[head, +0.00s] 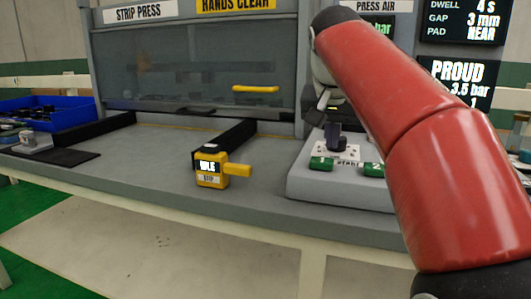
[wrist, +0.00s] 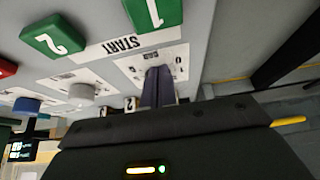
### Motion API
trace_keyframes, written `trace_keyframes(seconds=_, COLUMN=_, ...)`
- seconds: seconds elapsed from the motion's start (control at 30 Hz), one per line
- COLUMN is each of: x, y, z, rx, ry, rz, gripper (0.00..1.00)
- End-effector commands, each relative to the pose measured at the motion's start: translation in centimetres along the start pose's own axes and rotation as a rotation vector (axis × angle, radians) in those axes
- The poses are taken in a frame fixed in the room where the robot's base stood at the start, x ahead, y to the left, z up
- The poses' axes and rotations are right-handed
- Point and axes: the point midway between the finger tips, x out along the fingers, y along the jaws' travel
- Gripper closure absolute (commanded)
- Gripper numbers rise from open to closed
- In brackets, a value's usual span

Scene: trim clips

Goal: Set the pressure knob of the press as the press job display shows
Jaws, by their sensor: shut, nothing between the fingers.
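The job display (head: 462,20) at the upper right reads dwell 4 s, gap 3 mm, pad near. The panel below it (head: 458,82) reads PROUD, 3.5 bar and 1. The press air readout (head: 379,27) is mostly behind my arm; only "bar" shows. My gripper (head: 335,143) is shut and empty, its fingers pointing down over the control box (head: 300,185). In the wrist view my fingers (wrist: 158,88) are over a white scale plate (wrist: 150,62); any knob there is hidden. A grey knob (wrist: 82,91) and a blue knob (wrist: 27,105) sit beside it.
Green buttons 1 (wrist: 153,12) and 2 (wrist: 53,36) flank the START label close to my fingers. A yellow-handled IDLE unit (head: 211,170) stands at the bench front. A blue bin (head: 48,112) is at left. The bench between them is mostly clear.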

Motion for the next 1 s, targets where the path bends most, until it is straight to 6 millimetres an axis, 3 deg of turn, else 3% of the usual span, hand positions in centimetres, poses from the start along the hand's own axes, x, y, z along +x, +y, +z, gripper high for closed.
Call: trace_keyframes(seconds=1.0, x=0.29, y=0.17, z=-0.56, rx=0.0, ry=0.0, rz=0.0, gripper=1.0)
